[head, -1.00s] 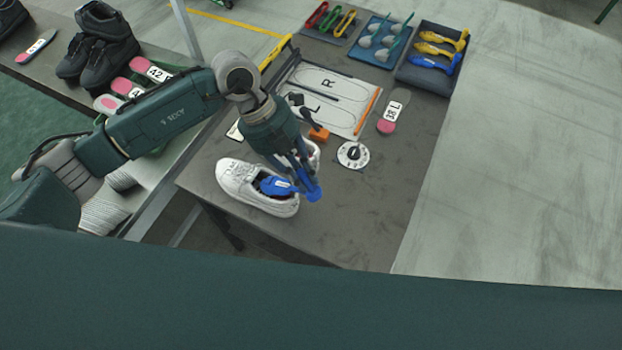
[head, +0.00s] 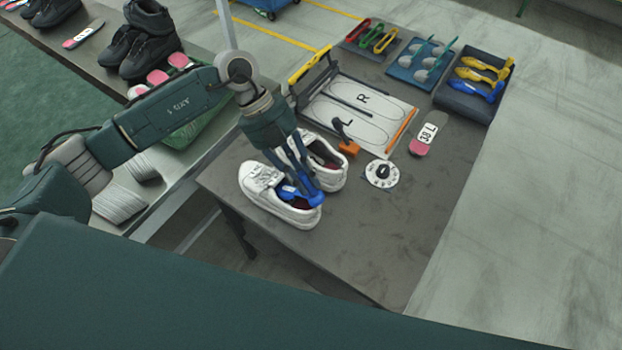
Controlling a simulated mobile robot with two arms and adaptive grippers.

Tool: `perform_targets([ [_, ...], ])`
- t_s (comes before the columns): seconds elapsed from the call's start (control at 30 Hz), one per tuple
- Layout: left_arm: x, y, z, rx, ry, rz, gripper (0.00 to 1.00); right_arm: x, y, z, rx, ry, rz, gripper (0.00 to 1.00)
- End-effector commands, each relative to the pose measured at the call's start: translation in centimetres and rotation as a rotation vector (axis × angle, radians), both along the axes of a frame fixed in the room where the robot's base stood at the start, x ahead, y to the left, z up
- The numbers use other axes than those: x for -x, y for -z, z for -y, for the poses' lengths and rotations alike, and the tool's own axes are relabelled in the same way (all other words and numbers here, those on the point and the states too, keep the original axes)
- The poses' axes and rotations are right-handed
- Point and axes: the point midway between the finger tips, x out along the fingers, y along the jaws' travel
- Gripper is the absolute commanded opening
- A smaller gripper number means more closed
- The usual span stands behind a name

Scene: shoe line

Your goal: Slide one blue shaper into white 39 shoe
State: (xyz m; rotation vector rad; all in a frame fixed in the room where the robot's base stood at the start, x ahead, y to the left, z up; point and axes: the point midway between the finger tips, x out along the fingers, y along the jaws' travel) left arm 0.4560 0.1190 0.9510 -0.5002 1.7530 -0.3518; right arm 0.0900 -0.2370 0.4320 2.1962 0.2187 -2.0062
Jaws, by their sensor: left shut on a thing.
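Two white lace-up shoes stand side by side at the left part of the grey table. The nearer white shoe (head: 257,189) has its toe to the upper left and its opening to the right. My left gripper (head: 307,184) reaches down over that opening, shut on a blue shaper (head: 314,199). The shaper's rear end shows in the shoe's opening; its front end is partly hidden by the shoe and fingers. The other white shoe (head: 331,177) stands just behind, partly covered by my gripper. I cannot read a size on either shoe. My right gripper is out of view.
A dark tray (head: 466,104) at the back right holds yellow shapers (head: 484,64) and another blue shaper (head: 477,87). A white L/R board (head: 388,121), a dial (head: 382,174) and a 38 L insole (head: 429,134) lie mid-table. The table's front right is clear.

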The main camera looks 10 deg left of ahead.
Motion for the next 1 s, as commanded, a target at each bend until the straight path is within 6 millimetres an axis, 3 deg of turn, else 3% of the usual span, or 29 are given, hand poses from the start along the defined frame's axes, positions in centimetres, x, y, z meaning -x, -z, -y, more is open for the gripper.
perform_targets([
  [0.43,-0.9,2.2,-2.1,-0.077,0.000,0.032,0.00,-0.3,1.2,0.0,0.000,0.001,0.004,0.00],
  [1.0,-0.3,5.9,-0.6,-0.307,0.004,0.123,0.00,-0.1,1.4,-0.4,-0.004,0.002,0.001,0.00],
])
